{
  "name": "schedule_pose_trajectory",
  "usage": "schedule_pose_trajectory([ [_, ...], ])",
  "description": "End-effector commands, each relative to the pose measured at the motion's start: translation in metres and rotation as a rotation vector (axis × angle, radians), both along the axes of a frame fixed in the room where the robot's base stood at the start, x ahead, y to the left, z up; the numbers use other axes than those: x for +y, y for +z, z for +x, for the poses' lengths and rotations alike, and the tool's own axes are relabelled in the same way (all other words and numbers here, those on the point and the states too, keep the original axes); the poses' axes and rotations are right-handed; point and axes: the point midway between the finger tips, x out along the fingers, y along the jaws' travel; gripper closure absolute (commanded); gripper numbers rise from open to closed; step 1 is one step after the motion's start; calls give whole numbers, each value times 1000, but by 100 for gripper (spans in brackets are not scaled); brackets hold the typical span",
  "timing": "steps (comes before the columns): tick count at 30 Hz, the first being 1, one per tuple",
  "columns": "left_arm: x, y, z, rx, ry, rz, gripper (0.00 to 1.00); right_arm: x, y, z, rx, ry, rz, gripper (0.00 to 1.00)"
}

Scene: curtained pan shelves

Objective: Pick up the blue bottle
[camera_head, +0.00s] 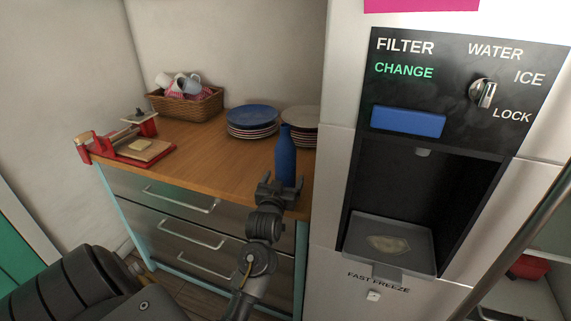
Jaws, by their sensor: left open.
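The blue bottle (285,158) stands upright on the wooden counter (215,165), near its right front edge and close to the fridge. My left gripper (279,186) is open at the front of the bottle, low on its body. The jaws overlap the bottle's lower part in the picture, and its base is hidden behind them. I cannot tell whether the fingers touch it. My right gripper is not in view.
A stack of plates (252,117) with a blue one on top and another stack (303,125) stand behind the bottle. The fridge dispenser (440,150) rises at right.

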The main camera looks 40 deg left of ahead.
Motion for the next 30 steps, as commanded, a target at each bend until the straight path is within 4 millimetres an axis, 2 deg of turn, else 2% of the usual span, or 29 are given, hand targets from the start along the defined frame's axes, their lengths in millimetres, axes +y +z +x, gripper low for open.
schedule_pose_trajectory([
  [7, 1, 0, 2, 0, 0, 0, 17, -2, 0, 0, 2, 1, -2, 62],
  [8, 1, 0, 2, 0, 0, 0, 19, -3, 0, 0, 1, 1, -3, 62],
  [22, 1, 1, 2, -3, -1, 1, 79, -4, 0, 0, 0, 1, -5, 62],
  [30, 1, 3, 2, -3, -1, 1, 79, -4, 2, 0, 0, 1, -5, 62],
])
